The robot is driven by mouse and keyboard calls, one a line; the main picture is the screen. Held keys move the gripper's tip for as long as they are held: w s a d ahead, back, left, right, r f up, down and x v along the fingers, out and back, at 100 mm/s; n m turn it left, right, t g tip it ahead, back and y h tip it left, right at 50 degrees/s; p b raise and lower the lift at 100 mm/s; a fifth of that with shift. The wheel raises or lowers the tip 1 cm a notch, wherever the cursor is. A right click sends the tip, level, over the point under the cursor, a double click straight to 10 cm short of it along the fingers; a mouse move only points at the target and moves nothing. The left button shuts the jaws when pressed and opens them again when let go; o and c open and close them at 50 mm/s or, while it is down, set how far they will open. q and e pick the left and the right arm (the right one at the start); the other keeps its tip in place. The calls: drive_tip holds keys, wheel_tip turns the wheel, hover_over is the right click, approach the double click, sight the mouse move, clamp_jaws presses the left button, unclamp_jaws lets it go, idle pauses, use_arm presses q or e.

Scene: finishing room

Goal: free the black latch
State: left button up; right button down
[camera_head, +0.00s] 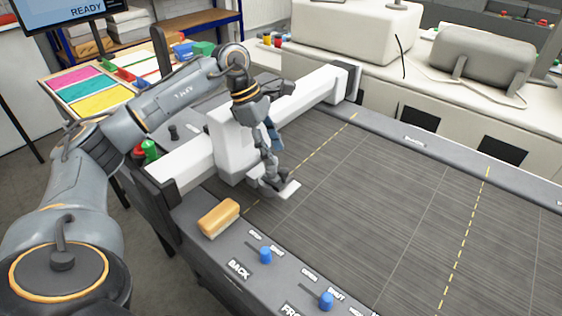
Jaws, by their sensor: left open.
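My left gripper (270,180) is open and points down close to the dark bed of the flat machine, beside the white carriage (232,148) on the white gantry beam. A small white plate (290,190) lies right by its fingertips; I cannot tell whether they touch it. I cannot clearly make out the black latch; the gripper and wrist cover part of the carriage's front side. A small black knob (173,131) stands beyond the beam at the left. My right gripper is out of view.
A tan block with a pale base (219,218) sits on the grey near rail. Blue knobs (265,255) stand on the rail by the BACK label. Red and green buttons (149,150) are at the left. The bed (400,200) is clear to the right.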

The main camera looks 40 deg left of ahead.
sight(283, 169)
use_arm(q)
drive_tip(key=p+x, duration=0.1)
drive_tip(key=x, duration=0.4)
drive_tip(key=shift+d+f, duration=0.2)
drive_tip(key=shift+f, duration=0.15)
clamp_jaws()
